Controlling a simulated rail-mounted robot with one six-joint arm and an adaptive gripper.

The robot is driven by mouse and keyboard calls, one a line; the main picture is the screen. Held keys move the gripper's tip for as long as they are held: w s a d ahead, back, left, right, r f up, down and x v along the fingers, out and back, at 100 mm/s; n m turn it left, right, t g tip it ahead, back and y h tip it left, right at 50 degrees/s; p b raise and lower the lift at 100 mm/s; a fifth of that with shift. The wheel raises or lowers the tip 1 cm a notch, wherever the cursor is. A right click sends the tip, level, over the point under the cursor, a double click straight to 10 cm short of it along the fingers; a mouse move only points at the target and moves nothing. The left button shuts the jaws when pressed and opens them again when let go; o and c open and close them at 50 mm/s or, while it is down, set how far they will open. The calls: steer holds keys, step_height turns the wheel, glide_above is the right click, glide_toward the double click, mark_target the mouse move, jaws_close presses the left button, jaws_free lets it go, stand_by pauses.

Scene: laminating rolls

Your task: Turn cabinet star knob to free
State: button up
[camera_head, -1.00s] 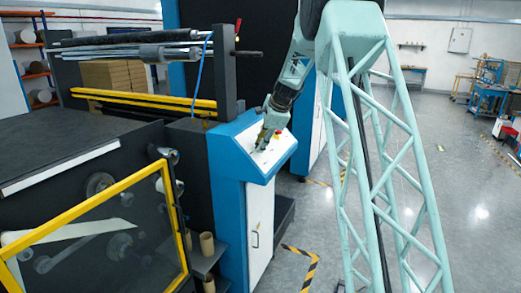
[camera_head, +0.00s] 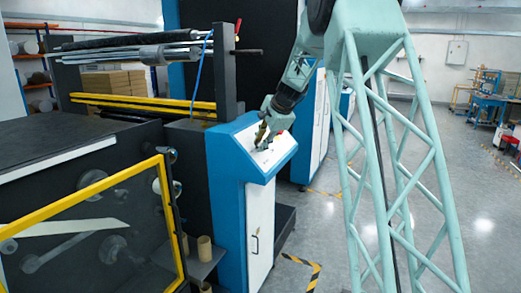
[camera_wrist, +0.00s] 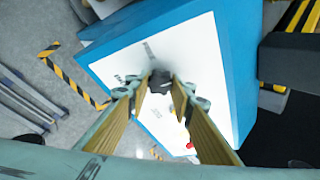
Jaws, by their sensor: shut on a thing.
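The cabinet (camera_head: 228,160) is blue with a white sloping top panel and a white front door. In the wrist view, a dark star knob (camera_wrist: 160,81) stands on the white panel (camera_wrist: 195,55), between my fingertips. My gripper (camera_wrist: 158,90) is shut on the knob, one finger on each side of it. In the head view my gripper (camera_head: 262,138) reaches down to the panel, and the knob is too small and covered to make out. The knob's exact angle is hard to tell.
A red button (camera_wrist: 189,146) sits on the panel close to my right finger. A roll machine with a yellow-framed guard (camera_head: 80,195) stands left of the cabinet. Yellow-black floor tape (camera_head: 312,272) lies in front, with open grey floor to the right.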

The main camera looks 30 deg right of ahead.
steer(key=shift+s+f+n+t+b, duration=0.1)
steer(key=shift+n+t+b, duration=0.5)
steer(key=shift+b, duration=1.25)
steer(key=shift+f+n+t+b, duration=0.1)
steer(key=shift+n+b, duration=0.9)
steer(key=shift+b, duration=0.8)
steer(key=shift+n+t+y+b, duration=0.3)
steer(key=shift+n+t+b, duration=0.1)
steer(key=shift+n+b, duration=1)
steer(key=shift+s+d+f+n+t+y, duration=0.1)
steer(key=shift+n+t+y, duration=0.35)
steer(key=shift+n, duration=1.15)
steer(key=shift+s+d+n+t+y, duration=0.1)
steer(key=shift+n+t+y, duration=0.35)
steer(key=shift+n, duration=1.15)
steer(key=shift+w+d+f+n+y, duration=0.1)
steer(key=shift+n+y, duration=0.5)
steer(key=shift+n, duration=0.95)
steer(key=shift+d+n+y, duration=0.1)
steer(key=shift+n+y, duration=0.5)
steer(key=shift+n, duration=1.25)
steer(key=o, duration=0.9)
steer(key=shift+c, duration=0.2)
